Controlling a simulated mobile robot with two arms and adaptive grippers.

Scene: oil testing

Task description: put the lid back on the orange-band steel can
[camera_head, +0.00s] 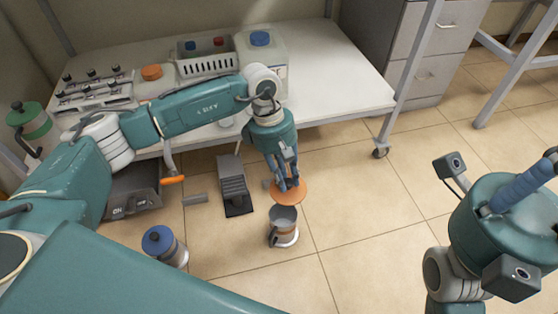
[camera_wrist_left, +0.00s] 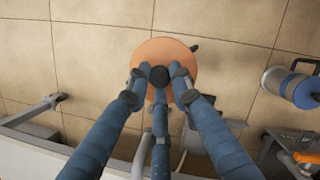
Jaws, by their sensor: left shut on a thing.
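The orange lid (camera_head: 291,193) is held by my left gripper (camera_head: 288,184), whose fingers are shut on its dark knob. In the left wrist view the lid (camera_wrist_left: 180,55) lies under the fingers of the left gripper (camera_wrist_left: 160,78), around the black knob. The open steel can (camera_head: 284,230) stands upright on the floor just below and in front of the lid; its dark inside shows. The lid is apart from the can and looks above its far side. In the wrist view the can is mostly hidden behind the lid. My right gripper (camera_head: 522,190) shows only in part, at the right edge.
A blue-lidded can (camera_head: 163,245) stands on the floor to the left. A grey pedal (camera_head: 234,185) lies beside the lid. A green can (camera_head: 30,125) stands at the far left. The white table (camera_head: 340,90) is behind my arm. Floor to the right is clear.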

